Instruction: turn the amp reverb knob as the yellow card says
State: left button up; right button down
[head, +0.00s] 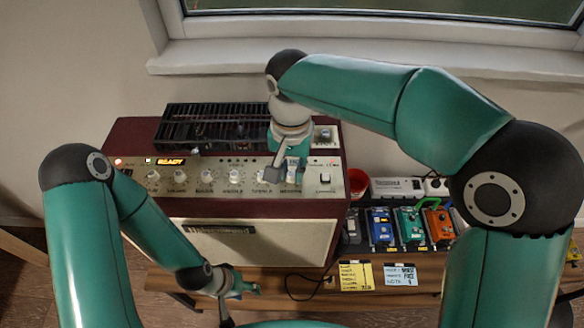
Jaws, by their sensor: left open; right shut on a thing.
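The dark red amp (130,230) stands on a wooden bench, its pale control panel (216,187) facing me with a row of knobs. My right gripper (290,173) comes down from above, shut on the rightmost white knob (291,178) of the row. The fingers partly hide this knob, and I cannot make out its label or pointer. The yellow card (355,277) lies on the bench front, right of the amp; its handwritten lines are too small to read. My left gripper (240,290) is open and empty, low in front of the amp.
A blue card (400,275) lies beside the yellow one. Several effect pedals, such as a blue one (381,228) and an orange one (438,225), and a red cup (357,183) stand right of the amp. A black slotted grille (205,122) is on the amp's top.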

aim_at(292, 174)
jog(key=shift+w+r, duration=0.1)
jog(key=c, duration=1)
grip_release()
jog(key=shift+c, duration=0.2)
notch_tip(292, 174, up, 12)
